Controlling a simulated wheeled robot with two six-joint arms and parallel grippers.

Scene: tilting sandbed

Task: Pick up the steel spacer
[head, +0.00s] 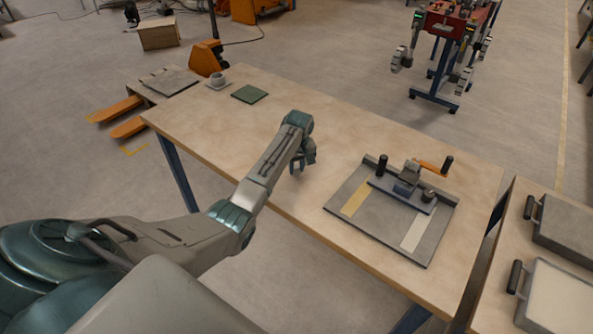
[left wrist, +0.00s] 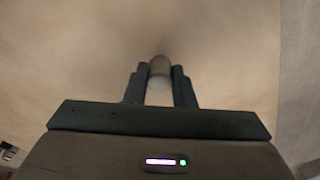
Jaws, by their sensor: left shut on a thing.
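In the left wrist view, a short rounded grey-brown piece, which looks like the steel spacer (left wrist: 160,67), sits between the two dark fingers of my left gripper (left wrist: 159,82). The fingers are shut on it, one on each side. In the head view my left gripper (head: 303,164) points down over the wooden table near its front edge. The spacer cannot be made out there. From these views I cannot tell whether it touches the table. My right gripper is in neither view.
The table (head: 330,130) is bare around my left gripper.

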